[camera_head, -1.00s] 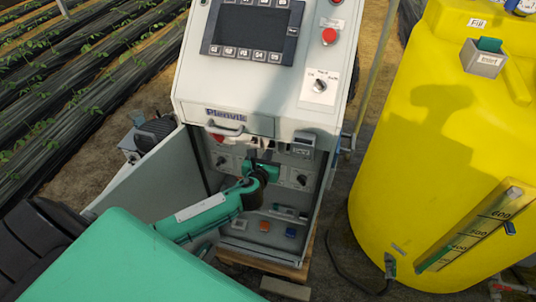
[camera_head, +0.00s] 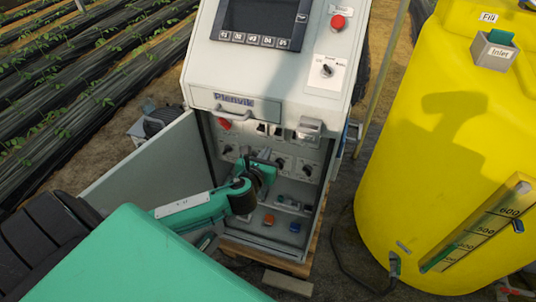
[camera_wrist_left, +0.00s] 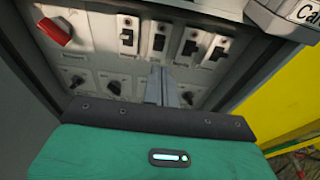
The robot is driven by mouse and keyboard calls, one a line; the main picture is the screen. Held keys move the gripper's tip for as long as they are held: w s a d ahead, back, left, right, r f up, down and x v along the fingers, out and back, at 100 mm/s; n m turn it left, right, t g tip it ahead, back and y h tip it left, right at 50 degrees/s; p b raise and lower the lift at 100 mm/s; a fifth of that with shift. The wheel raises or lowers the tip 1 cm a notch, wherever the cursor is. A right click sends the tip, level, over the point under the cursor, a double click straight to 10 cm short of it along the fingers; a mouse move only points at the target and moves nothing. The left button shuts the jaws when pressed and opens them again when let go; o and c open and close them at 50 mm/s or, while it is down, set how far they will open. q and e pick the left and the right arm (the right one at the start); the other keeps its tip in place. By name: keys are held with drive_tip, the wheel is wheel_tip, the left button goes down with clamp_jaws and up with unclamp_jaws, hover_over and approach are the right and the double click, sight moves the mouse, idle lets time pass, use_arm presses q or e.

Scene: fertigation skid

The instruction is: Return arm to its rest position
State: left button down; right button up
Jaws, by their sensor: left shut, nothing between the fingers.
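My left arm reaches past the open door of the grey control cabinet (camera_head: 272,80), and its green wrist is in front of the lower panel. My left gripper (camera_head: 264,158) shows small and partly hidden by its own wrist in the head view. In the left wrist view its grey fingers (camera_wrist_left: 161,84) are together with nothing between them. They point at the panel between the breaker switches (camera_wrist_left: 158,38) and the lower rotary knobs (camera_wrist_left: 115,86). Whether the tips touch the panel cannot be told. My right gripper is out of view.
A red switch handle (camera_wrist_left: 54,31) sticks out at the panel's upper left. Orange (camera_head: 269,220) and blue (camera_head: 295,227) buttons are low inside. A yellow tank (camera_head: 445,150) stands to the right.

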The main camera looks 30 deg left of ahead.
use_arm(q)
drive_tip(key=shift+r, duration=0.1)
idle(0.3)
drive_tip(key=s+a+f+n+g, duration=0.1)
drive_tip(key=s+f+n+g, duration=0.3)
drive_tip(key=f, duration=0.8)
drive_tip(key=s+a+f+n+g, duration=0.15)
drive_tip(key=s+f+n, duration=0.3)
drive_tip(key=f, duration=0.75)
drive_tip(key=s+a+f+n+g, duration=0.1)
drive_tip(key=s+f+n+g, duration=0.15)
drive_tip(key=f+n, duration=0.65)
drive_tip(key=s+d+f+n+g+h, duration=0.2)
drive_tip(key=s+f+n+g, duration=0.15)
drive_tip(key=s+f, duration=1.2)
drive_tip(key=s+d+f+n, duration=0.2)
drive_tip(key=s+f+n, duration=0.1)
drive_tip(key=s, duration=0.4)
drive_tip(key=s+d+f+n+g+h, duration=0.1)
drive_tip(key=s+d+f+n, duration=0.2)
drive_tip(key=s, duration=0.4)
drive_tip(key=s+d+f+n+g, duration=0.1)
drive_tip(key=s+d+f+n, duration=0.1)
drive_tip(key=s, duration=0.5)
drive_tip(key=shift+s+d+f+n, duration=0.35)
drive_tip(key=shift+f+n, duration=0.5)
drive_tip(key=shift+n, duration=0.15)
